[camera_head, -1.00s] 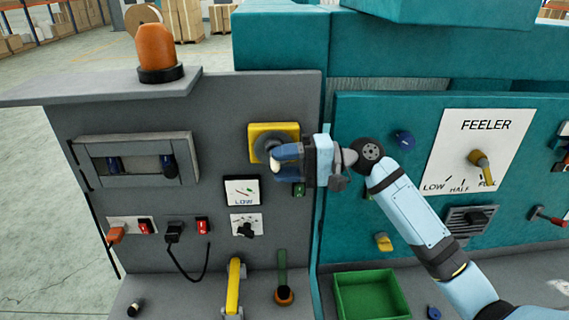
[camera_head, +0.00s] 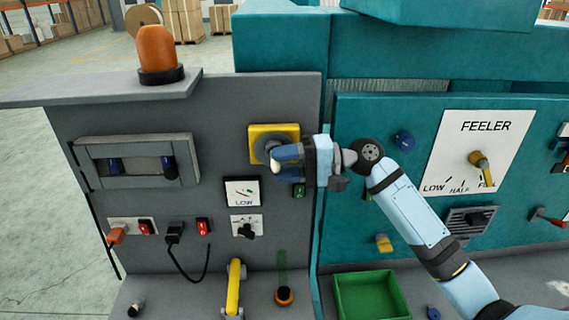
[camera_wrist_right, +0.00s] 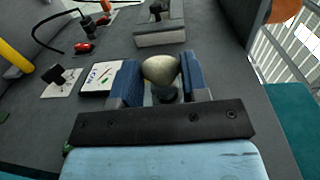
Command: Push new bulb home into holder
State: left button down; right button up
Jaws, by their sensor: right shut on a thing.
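My right gripper (camera_head: 274,162) reaches in from the right in front of the grey panel. Its blue fingers are shut on a pale rounded bulb (camera_wrist_right: 160,69), whose light tip also shows small in the head view (camera_head: 275,168). In the right wrist view a dark neck (camera_wrist_right: 168,95) shows below the bulb between the fingers (camera_wrist_right: 160,82). A yellow square plate (camera_head: 287,130) with a grey round part (camera_head: 260,149), which looks like the holder, lies behind the fingers. The fingers partly hide it, so I cannot tell how deep the bulb sits. My left gripper is not in view.
A LOW gauge (camera_head: 242,191) and a knob plate (camera_head: 246,226) lie below the gripper. A grey box (camera_head: 135,158) is to the left. An orange beacon (camera_head: 157,53) stands on the upper ledge. A green tray (camera_head: 371,293) sits below my arm.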

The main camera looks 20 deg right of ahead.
jog(key=shift+w+d+r, duration=0.1)
jog(key=shift+w+d, duration=0.15)
jog(key=shift+w, duration=0.4)
dwell(2.5)
jog(key=o, duration=1.1)
jog(key=shift+w, duration=0.1)
jog(key=shift+b+v, duration=0.3)
jog(key=shift+v, duration=2.7)
